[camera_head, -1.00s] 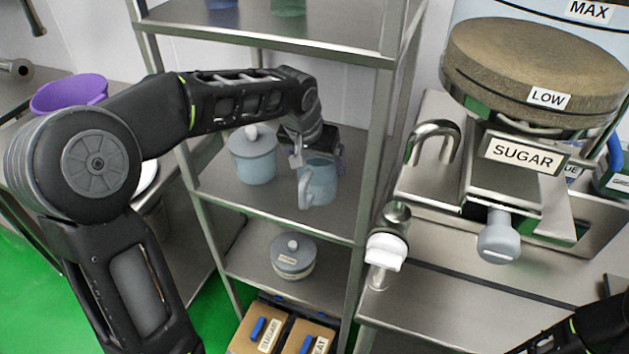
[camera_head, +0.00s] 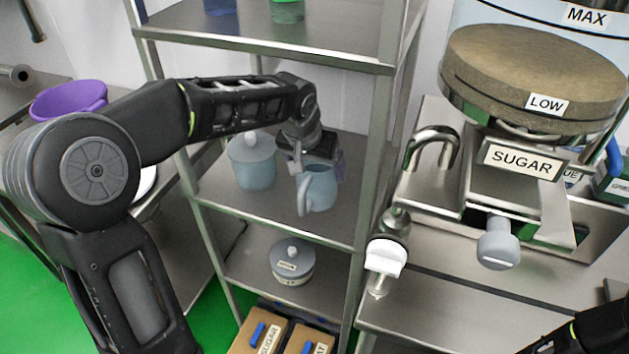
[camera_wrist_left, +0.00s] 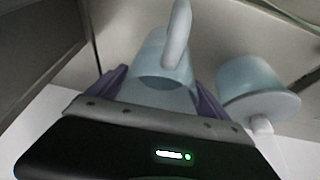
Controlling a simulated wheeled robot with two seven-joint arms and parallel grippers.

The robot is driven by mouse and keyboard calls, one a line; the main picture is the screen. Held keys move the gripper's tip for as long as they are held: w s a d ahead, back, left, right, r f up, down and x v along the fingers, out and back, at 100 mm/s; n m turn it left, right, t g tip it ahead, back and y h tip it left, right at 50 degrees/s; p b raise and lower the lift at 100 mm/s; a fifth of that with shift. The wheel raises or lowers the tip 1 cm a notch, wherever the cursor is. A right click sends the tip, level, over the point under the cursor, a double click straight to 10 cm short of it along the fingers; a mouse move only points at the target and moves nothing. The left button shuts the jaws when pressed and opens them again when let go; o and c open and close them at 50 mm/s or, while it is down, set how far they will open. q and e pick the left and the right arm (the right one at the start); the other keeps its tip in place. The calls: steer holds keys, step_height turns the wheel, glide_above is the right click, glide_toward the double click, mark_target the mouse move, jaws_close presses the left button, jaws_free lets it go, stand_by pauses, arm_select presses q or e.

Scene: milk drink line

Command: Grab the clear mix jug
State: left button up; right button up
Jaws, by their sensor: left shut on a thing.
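The clear mix jug (camera_head: 321,186), a bluish see-through jug with a side handle, is at the middle shelf of the rack. My left gripper (camera_head: 318,162) reaches down over it and is shut on its upper part. In the left wrist view the purple fingers sit on both sides of the jug (camera_wrist_left: 165,88), and its handle points away from the gripper. I cannot tell whether the jug's base touches the shelf. My right gripper is out of view; only part of my right arm shows at the lower right.
A lidded bluish canister (camera_head: 252,168) stands close left of the jug; it also shows in the left wrist view (camera_wrist_left: 250,88). A rack post (camera_head: 372,150) rises to the right. The upper shelf (camera_head: 270,42) is above my forearm. A small lidded jar (camera_head: 292,265) is below.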

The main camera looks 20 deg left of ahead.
arm_select(q)
steer(key=shift+r, duration=0.15)
steer(key=s+b, duration=0.5)
steer(key=s, duration=1.3)
steer(key=shift+a+r, duration=0.2)
steer(key=shift+a, duration=0.1)
